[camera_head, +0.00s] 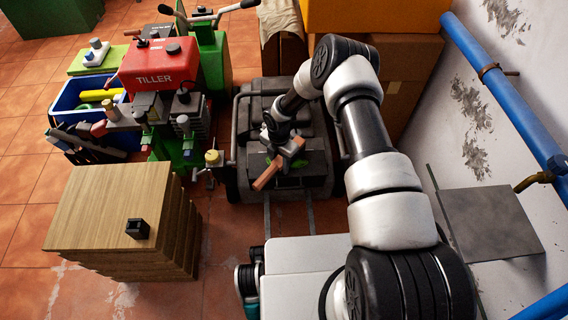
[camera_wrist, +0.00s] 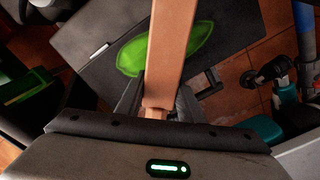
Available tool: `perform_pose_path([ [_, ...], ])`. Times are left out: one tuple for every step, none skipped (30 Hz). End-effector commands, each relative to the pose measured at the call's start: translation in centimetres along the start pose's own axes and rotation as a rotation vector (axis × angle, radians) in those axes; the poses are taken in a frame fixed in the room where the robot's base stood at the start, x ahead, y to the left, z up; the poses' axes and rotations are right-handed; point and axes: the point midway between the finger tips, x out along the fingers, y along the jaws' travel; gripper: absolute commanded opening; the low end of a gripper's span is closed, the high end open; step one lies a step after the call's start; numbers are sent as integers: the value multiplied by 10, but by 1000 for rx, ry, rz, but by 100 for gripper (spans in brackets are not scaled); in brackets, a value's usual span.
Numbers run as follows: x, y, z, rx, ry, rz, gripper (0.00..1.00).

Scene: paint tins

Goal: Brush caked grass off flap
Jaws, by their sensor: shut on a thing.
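My gripper (camera_head: 288,148) is shut on a wooden brush handle (camera_head: 267,175). In the wrist view the handle (camera_wrist: 172,45) runs up from between the fingers (camera_wrist: 160,103) and out of the top edge; no bristles show. Below it lies a dark grey flap (camera_wrist: 92,40) with a bright green grass patch (camera_wrist: 133,55). The handle crosses in front of the patch and hides its middle. In the head view the flap (camera_head: 316,172) is on the dark machine, partly covered by my gripper. I cannot tell whether the brush touches the flap.
A red tiller (camera_head: 158,65) and a blue crate (camera_head: 70,97) stand at the left. A stack of wooden boards (camera_head: 100,210) with a small black block (camera_head: 137,228) is at front left. Cardboard boxes (camera_head: 405,75) stand behind; a blue pipe (camera_head: 505,85) runs along the right wall.

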Motion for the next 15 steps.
perform_pose_path([
  [1,4,-5,-3,2,1,16],
  [1,6,-7,-3,2,1,16],
  [2,9,-9,-3,2,0,16],
  [2,11,-11,-3,2,0,16],
  [2,13,-13,-3,2,0,16],
  [3,14,-14,-3,2,0,16],
  [3,15,-15,-2,3,-1,16],
  [3,16,-16,-1,3,-1,16],
  [3,16,-17,-1,3,-1,16],
  [3,17,-17,-1,4,-1,16],
  [4,17,-18,-1,4,-2,16],
  [4,18,-19,-1,4,-2,16],
  [4,19,-20,-1,5,-2,16],
  [4,20,-22,-2,5,-2,16],
  [4,22,-24,-2,5,-2,16],
])
